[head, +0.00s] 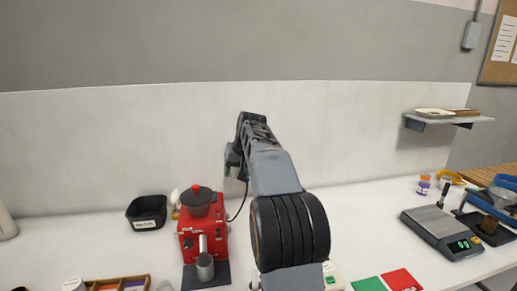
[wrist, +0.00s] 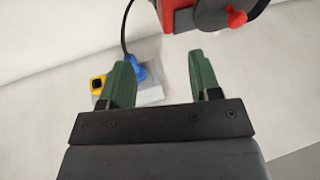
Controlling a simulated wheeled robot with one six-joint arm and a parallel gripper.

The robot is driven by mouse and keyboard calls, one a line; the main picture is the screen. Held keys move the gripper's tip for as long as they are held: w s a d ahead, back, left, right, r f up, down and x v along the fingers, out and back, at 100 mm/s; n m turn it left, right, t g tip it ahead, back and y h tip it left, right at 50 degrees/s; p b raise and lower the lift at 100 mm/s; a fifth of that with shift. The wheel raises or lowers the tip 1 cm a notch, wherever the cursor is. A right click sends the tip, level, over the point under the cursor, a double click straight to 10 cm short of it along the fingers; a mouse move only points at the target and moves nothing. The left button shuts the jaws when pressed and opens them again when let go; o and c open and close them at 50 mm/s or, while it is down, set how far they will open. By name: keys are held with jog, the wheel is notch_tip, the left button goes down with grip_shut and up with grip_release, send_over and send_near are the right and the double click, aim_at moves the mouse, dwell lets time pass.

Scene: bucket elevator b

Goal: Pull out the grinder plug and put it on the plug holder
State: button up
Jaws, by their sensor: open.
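The red grinder (head: 203,230) stands on the white table in the head view; part of it shows at the top of the wrist view (wrist: 182,16). A blue plug (wrist: 146,69) with a black cable (wrist: 125,35) sits at a pale grey block (wrist: 152,94), partly hidden behind my left finger. A yellow piece with a dark opening (wrist: 98,85) lies left of that finger; I cannot tell if it is the plug holder. My gripper (wrist: 162,60) is open and empty, the plug close to the left finger. In the head view my gripper (head: 232,163) is behind the grinder, near the wall.
A black bin (head: 147,213) stands left of the grinder and a metal cup (head: 205,268) in front of it. A scale (head: 442,232) stands at the right, with green (head: 368,284) and red (head: 402,281) cards nearer. A wall shelf (head: 447,120) hangs at the right.

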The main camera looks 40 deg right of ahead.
jog(key=w+d+r+m+p, duration=0.1)
jog(key=w+d, duration=0.2)
jog(key=d, duration=0.7)
jog(key=p+x, duration=0.1)
jog(key=x, duration=1.1)
jog(key=shift+w+f+t, duration=0.2)
jog(key=shift+f+t, duration=0.1)
jog(key=shift+d, duration=0.1)
grip_shut()
